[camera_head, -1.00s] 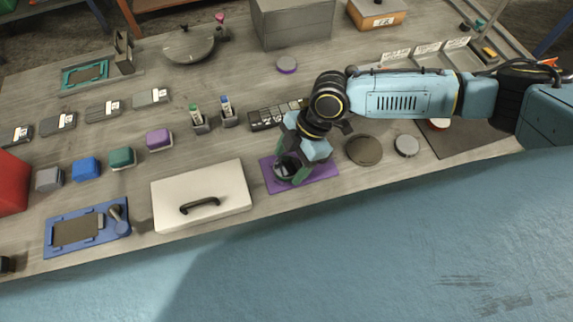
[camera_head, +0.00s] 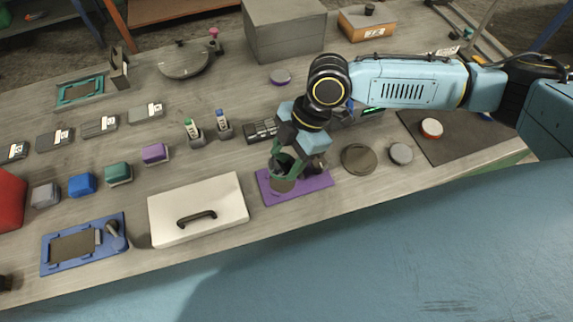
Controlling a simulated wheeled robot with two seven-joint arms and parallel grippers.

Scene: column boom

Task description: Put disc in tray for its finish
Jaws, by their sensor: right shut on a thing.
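My right gripper (camera_head: 284,165) points down over the purple mat (camera_head: 316,184), its jaws shut on a grey-brown round piece (camera_head: 282,184). The piece looks like a disc, partly hidden by the fingers; I cannot tell whether it touches the mat. A round olive-grey dish (camera_head: 359,158) lies just right of the mat. My left gripper is not in view.
A white lidded box (camera_head: 165,215) with a dark handle stands left of the mat. Small coloured blocks (camera_head: 119,173), two marker holders (camera_head: 194,138) and a blue fixture (camera_head: 85,243) stand farther left. A dark mat (camera_head: 455,142) lies at right; a grey box (camera_head: 284,30) stands behind.

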